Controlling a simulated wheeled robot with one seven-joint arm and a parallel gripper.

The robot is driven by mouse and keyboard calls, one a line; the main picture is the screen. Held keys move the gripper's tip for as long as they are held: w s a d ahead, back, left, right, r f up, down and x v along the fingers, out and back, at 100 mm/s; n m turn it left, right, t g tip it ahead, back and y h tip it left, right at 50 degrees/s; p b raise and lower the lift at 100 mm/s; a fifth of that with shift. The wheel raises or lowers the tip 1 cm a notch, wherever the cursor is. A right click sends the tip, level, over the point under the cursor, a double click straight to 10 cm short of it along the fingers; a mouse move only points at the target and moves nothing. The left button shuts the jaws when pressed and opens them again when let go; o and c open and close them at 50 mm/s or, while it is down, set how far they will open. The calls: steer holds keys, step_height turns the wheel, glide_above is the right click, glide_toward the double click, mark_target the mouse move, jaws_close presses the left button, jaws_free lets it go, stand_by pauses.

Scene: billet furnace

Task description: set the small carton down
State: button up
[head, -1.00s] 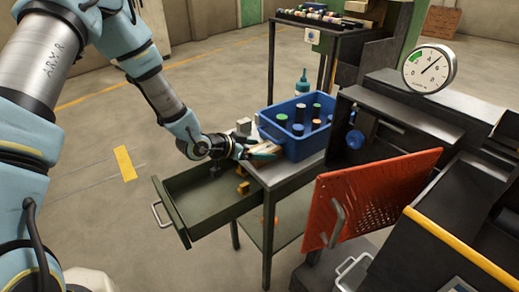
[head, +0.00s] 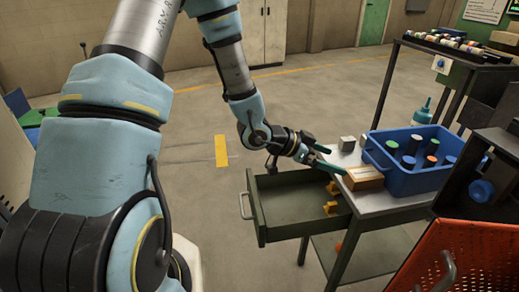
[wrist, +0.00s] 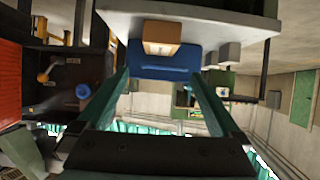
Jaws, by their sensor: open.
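The small carton (head: 362,178) is a tan box with a pale label. It rests on the grey table top (head: 398,202), close by the near side of the blue bin (head: 400,182). My gripper (head: 333,160) is open, its teal fingers pointing at the carton from the left. In the wrist view, which is upside down, the carton (wrist: 160,38) lies beyond the spread fingertips (wrist: 158,78), with nothing between them. The blue bin (wrist: 165,70) shows behind it there.
The open green drawer (head: 262,218) sticks out below my gripper, with yellow pieces (head: 330,208) in it. A grey block (head: 347,143) stands on the table behind the carton. Several capped cylinders stand in the bin. An orange perforated panel (head: 470,262) is at lower right.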

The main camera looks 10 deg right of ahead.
steer(key=shift+w+a, duration=0.1)
steer(key=w+a+r+n+t+y, duration=0.1)
steer(key=w+a+n+t+y, duration=0.2)
steer(key=a, duration=0.5)
steer(key=w+a+r+n+y, duration=0.1)
steer(key=w+a+n+y, duration=0.3)
steer(key=a, duration=0.5)
steer(key=w+a+r+n+t+y, duration=0.1)
steer(key=w+a+n+t+y, duration=0.1)
steer(key=w+a, duration=0.45)
steer(key=s+a+r+n+g+y, duration=0.2)
steer(key=s+a+r+n+y, duration=0.1)
steer(key=s+a+n, duration=0.5)
steer(key=s+a+r, duration=0.1)
steer(key=s+a, duration=0.2)
steer(key=a, duration=0.3)
steer(key=shift+s+a+r+g, duration=0.2)
steer(key=shift+s+a+g, duration=0.1)
steer(key=shift+g, duration=0.1)
steer(key=shift+w, duration=0.1)
